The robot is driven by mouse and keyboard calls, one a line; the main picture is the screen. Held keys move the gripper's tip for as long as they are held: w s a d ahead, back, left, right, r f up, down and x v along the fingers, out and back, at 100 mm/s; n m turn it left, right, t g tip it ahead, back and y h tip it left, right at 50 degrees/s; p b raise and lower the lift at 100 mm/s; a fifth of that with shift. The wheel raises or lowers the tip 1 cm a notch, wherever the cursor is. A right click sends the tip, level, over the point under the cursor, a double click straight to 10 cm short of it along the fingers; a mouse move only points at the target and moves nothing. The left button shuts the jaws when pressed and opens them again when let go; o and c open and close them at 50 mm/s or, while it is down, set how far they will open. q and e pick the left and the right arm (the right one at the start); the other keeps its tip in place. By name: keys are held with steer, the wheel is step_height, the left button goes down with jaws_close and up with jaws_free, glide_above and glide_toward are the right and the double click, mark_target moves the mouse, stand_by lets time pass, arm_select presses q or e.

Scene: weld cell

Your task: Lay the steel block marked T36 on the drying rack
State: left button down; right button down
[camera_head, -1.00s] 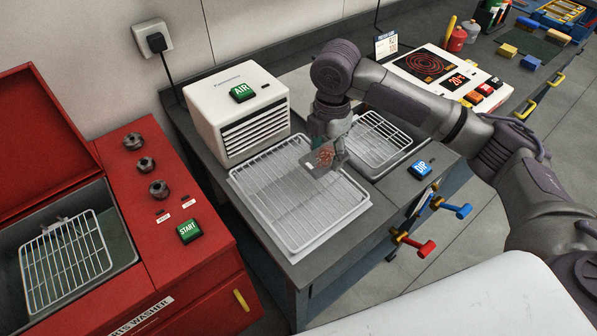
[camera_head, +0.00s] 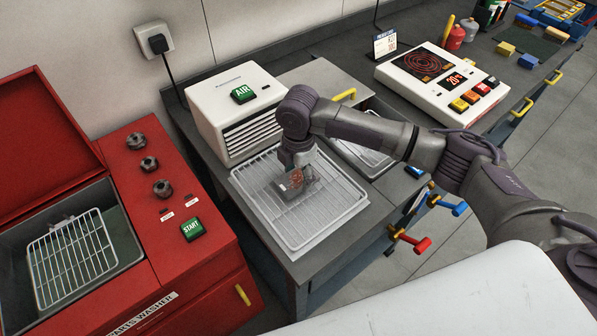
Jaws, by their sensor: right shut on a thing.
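The steel block (camera_head: 291,184) is a small grey plate with a reddish patch on its face. Its marking is too small to read. My right gripper (camera_head: 298,174) is shut on the block and holds it over the drying rack (camera_head: 333,201). The drying rack is a wire grid on a pale tray, in front of the white air blower. I cannot tell whether the block touches the wires. The gripper's fingers are partly hidden by the block. My left gripper is not in view.
The white blower (camera_head: 235,110) with a green AIR button stands behind the rack. A second wire basket (camera_head: 362,156) sits to the right, partly behind my arm. The red parts washer (camera_head: 170,240) stands open at left. The hot plate (camera_head: 440,85) is at the back right.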

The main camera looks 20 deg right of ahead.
mark_target(298, 178)
steer(key=shift+c, duration=1.2)
jaws_free()
steer(key=shift+f, duration=0.1)
step_height(298, 178, up, 12)
steer(key=b, duration=0.2)
steer(key=shift+b, duration=0.3)
